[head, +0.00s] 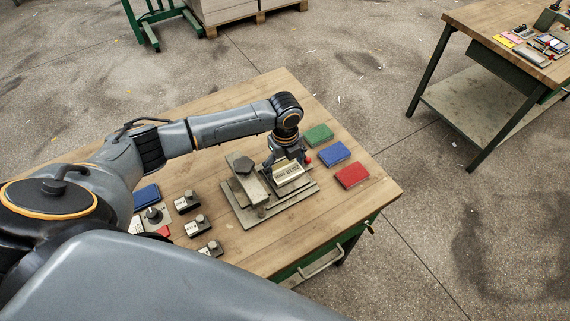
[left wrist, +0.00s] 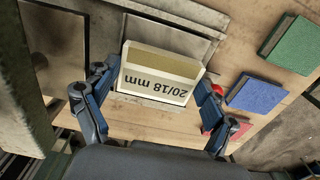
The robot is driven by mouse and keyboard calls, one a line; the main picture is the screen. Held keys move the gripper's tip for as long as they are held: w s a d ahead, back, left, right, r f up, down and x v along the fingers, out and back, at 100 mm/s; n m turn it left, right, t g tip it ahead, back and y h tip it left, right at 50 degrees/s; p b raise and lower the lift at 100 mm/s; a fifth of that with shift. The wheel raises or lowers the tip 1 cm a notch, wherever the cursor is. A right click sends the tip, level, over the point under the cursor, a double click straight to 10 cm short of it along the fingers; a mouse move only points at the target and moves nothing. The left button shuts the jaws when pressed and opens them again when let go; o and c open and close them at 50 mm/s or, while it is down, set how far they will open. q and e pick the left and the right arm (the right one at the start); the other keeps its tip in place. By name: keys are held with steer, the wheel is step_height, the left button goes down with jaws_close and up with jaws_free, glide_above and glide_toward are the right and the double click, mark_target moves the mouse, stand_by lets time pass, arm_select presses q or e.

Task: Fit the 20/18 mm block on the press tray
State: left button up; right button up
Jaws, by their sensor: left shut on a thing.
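The 20/18 mm block (left wrist: 155,85), pale with a tan strip and black lettering, is between the fingers of my left gripper (left wrist: 158,78), which is shut on it. In the head view my left gripper (head: 287,163) points down at the right part of the grey metal press, with the block (head: 289,178) low between its fingers. The press tray (left wrist: 165,38) shows as a grey plate just beyond the block in the left wrist view. The block is over or on the tray; I cannot tell whether it is seated. My right gripper is not in view.
Green (head: 319,135), blue (head: 333,153) and red (head: 352,176) pads lie right of the press. Several small knobbed blocks (head: 197,226) and another blue pad (head: 146,196) lie to its left. The wooden table (head: 285,90) is clear at its far edge.

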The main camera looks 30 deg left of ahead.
mark_target(285, 169)
arm_select(q)
steer(key=shift+f+p, duration=0.3)
steer(key=shift+f, duration=0.1)
stand_by(1.5)
steer(key=o, duration=1)
steer(key=shift+r, duration=0.1)
step_height(285, 169, up, 12)
steer(key=shift+f, duration=0.1)
steer(key=shift+f, duration=0.1)
